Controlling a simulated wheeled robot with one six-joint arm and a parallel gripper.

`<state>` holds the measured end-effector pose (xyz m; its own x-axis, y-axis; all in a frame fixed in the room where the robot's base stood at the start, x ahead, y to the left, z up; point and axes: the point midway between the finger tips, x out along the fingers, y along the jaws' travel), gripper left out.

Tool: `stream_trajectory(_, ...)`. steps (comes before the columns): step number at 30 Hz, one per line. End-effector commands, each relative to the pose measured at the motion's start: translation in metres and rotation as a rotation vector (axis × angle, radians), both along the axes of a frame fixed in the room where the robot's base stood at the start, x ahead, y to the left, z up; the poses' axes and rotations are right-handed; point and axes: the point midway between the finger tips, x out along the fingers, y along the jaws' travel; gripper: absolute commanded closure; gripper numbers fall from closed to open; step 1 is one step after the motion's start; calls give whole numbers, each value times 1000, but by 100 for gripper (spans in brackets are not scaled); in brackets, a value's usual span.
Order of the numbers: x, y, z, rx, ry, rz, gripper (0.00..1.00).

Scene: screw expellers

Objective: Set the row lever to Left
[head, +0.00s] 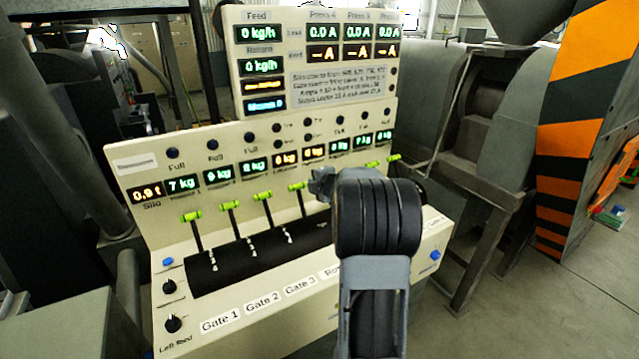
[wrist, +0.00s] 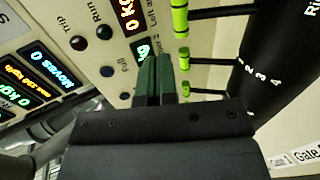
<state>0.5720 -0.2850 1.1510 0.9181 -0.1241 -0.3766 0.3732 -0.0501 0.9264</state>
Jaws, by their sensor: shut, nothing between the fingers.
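The console has a line of levers with green handles. The fourth from the left (head: 297,187) roughly lines up with a partly hidden label beginning "Ro" (head: 332,270), so it may be the row lever; I cannot confirm this. Its stem runs down toward the black drum, and my arm hides much of the drum to its right. My gripper (head: 322,182) is beside this handle, to its right. In the wrist view my gripper's fingers (wrist: 155,78) are together and empty, over the display panel, with green handles (wrist: 180,20) close to their right. Contact with a handle cannot be told.
Three more levers, the Gate 1 handle (head: 192,216), Gate 2 handle (head: 229,206) and Gate 3 handle (head: 262,196), stand to the left. Another handle (head: 393,158) is to the right. The upright display panel (head: 315,75) rises close behind. Knobs (head: 172,324) are at front left.

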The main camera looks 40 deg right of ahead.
Motion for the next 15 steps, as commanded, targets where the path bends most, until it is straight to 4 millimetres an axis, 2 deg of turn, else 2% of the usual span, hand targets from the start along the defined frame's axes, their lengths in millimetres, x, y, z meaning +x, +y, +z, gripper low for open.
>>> stream_trajectory(6,-20,3,14,0,0,1,100)
stream_trajectory(15,-25,6,18,1,1,4,100)
